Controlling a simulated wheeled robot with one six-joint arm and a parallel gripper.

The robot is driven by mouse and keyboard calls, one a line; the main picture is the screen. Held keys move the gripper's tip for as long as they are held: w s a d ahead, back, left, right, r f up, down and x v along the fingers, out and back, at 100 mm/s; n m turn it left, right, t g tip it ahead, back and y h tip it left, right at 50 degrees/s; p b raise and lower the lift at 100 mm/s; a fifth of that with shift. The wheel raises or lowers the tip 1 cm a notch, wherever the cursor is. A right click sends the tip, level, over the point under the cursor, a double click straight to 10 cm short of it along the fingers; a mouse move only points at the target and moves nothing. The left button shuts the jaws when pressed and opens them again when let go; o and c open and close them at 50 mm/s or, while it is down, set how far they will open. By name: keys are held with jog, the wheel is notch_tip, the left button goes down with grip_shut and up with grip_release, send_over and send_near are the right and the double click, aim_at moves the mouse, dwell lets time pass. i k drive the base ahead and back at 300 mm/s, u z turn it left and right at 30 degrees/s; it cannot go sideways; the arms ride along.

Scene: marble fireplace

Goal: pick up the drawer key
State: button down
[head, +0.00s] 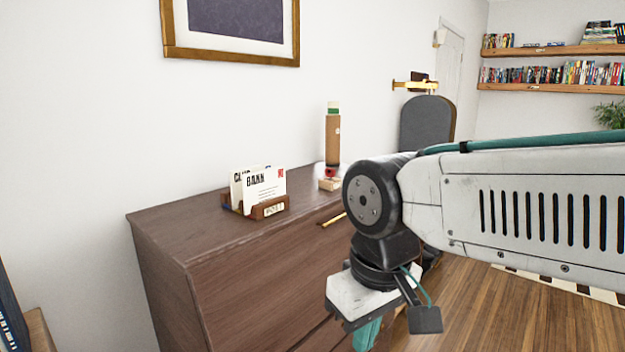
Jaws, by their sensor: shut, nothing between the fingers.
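I cannot make out a drawer key for certain in the head view. A thin gold-coloured piece (334,219) shows at the front top edge of the dark wooden dresser (165,222); I cannot tell whether it is a handle or a key. My gripper (367,338) points down in front of the dresser, low in the picture, with its teal fingers shut and empty. The fingertips run near the bottom edge of the view. My arm hides the right part of the dresser.
On the dresser top stand a wooden letter holder (268,209) with cards, a small light block with a red item (330,177), and a brown cylinder with a green top (332,138). A dark rounded panel (425,120) stands behind my arm. Wooden floor (480,315) shows at the right.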

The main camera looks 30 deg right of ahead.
aim_at(329, 172)
jog(key=z, duration=0.7)
